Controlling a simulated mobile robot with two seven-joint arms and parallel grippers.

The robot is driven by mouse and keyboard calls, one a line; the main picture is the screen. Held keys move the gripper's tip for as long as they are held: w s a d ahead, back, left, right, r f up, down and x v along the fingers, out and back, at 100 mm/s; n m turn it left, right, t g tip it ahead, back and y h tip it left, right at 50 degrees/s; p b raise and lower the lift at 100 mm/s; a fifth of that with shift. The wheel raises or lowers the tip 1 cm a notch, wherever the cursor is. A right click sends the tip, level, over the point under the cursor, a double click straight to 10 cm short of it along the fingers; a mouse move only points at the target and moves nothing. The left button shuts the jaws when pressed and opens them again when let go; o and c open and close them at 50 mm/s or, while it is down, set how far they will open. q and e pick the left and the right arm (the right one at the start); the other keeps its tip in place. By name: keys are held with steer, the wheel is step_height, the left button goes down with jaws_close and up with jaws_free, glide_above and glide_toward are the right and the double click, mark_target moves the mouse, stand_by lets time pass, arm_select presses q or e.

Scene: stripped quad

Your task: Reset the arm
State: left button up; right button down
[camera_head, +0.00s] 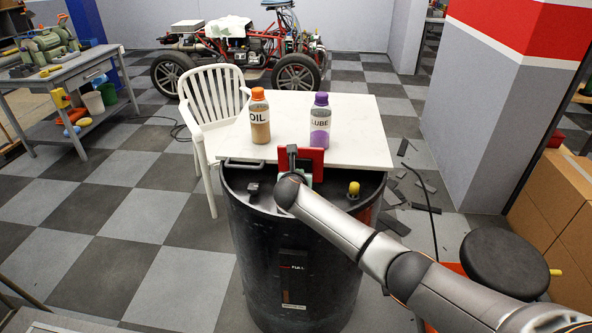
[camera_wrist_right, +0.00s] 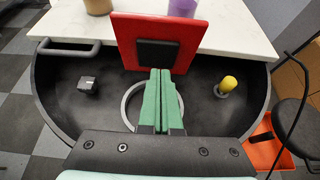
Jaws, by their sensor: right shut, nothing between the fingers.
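My right arm (camera_head: 345,232) reaches in from the lower right over a black drum (camera_head: 295,265). My right gripper (camera_wrist_right: 160,78) has its two green fingers pressed together, with nothing between them. It is above the drum top, in front of a red square panel (camera_wrist_right: 182,40) with a black patch. I cannot tell whether the fingertips touch the panel. In the head view the wrist partly hides the red panel (camera_head: 316,158). My left gripper is not in view.
The drum top has a yellow knob (camera_head: 353,188) and a small black fitting (camera_head: 253,189). Behind it, a white table (camera_head: 355,120) holds an oil bottle (camera_head: 260,118) and a lube bottle (camera_head: 320,122). A white chair (camera_head: 212,95) stands left, a black stool (camera_head: 503,262) right.

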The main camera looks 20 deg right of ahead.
steer(key=shift+w+r+v, duration=0.25)
steer(key=shift+r+v, duration=0.3)
steer(key=shift+v, duration=2.6)
steer(key=s+a+f+m+y, duration=0.1)
steer(key=f, duration=0.2)
steer(key=s+a+f+m+y, duration=0.1)
steer(key=s+a+f, duration=0.1)
steer(key=f, duration=0.1)
steer(key=s+a+f+m+y, duration=0.1)
steer(key=f, duration=0.2)
steer(key=shift+s+a+p, duration=0.25)
steer(key=shift+s+p, duration=0.15)
steer(key=s+a+f+m+g+y, duration=0.1)
steer(key=s+a+f+m+y, duration=0.2)
steer(key=s+a+f+m, duration=0.5)
steer(key=s+f+m+y, duration=0.1)
steer(key=s+f+m, duration=0.2)
steer(key=s+m, duration=0.5)
steer(key=s+f+m+y, duration=0.2)
steer(key=s+m, duration=0.6)
steer(key=s, duration=0.7)
steer(key=shift+s+d+f+m, duration=0.35)
steer(key=shift+d+f, duration=0.1)
steer(key=shift+f, duration=0.45)
steer(key=shift+d, duration=0.1)
